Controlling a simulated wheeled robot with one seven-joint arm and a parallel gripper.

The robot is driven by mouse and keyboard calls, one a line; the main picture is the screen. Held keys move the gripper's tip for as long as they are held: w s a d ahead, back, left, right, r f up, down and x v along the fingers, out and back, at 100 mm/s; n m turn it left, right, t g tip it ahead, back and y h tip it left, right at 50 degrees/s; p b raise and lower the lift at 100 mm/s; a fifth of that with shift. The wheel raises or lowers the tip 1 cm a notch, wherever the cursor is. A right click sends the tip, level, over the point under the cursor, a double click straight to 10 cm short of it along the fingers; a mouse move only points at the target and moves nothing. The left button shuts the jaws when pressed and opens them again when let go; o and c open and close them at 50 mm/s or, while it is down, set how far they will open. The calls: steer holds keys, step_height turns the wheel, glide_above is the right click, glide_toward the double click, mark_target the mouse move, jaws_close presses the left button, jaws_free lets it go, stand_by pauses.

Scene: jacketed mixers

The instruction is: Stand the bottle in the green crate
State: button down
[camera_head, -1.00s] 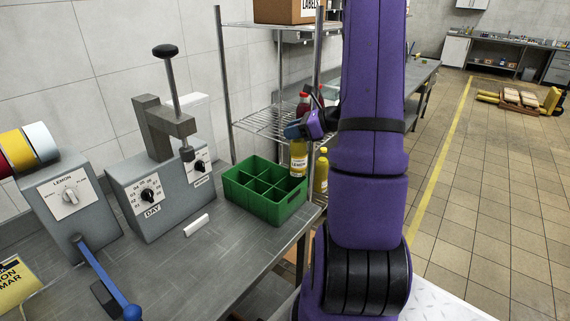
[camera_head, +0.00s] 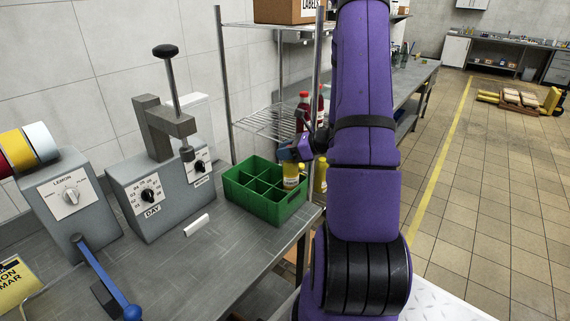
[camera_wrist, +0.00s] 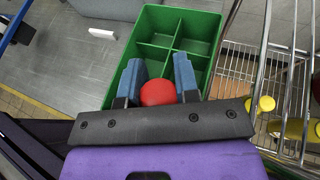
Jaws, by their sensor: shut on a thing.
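The green crate (camera_head: 246,197) stands on the metal bench, divided into several compartments. My gripper (camera_head: 294,152) is over the crate's right end. It is shut on the bottle (camera_head: 291,182), which has a yellow body and a label. The bottle looks upright, and its lower part is hidden behind the crate's wall, in a right-end compartment. In the wrist view the bottle's red cap (camera_wrist: 158,92) shows between the two blue fingers (camera_wrist: 158,84), with open compartments of the crate (camera_wrist: 190,22) beyond it. Whether the bottle touches the crate floor cannot be seen.
A wire shelf rack (camera_head: 266,122) stands behind the crate, with red-capped bottles (camera_head: 303,104) on it. Another yellow bottle (camera_head: 320,175) is right of the crate. Grey machines (camera_head: 150,195) stand left. A small white block (camera_head: 196,225) lies in front of the crate.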

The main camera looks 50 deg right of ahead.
mark_target(285, 163)
steer(key=shift+f, duration=2.35)
steer(key=c, duration=0.8)
jaws_free()
steer(key=shift+c, duration=0.2)
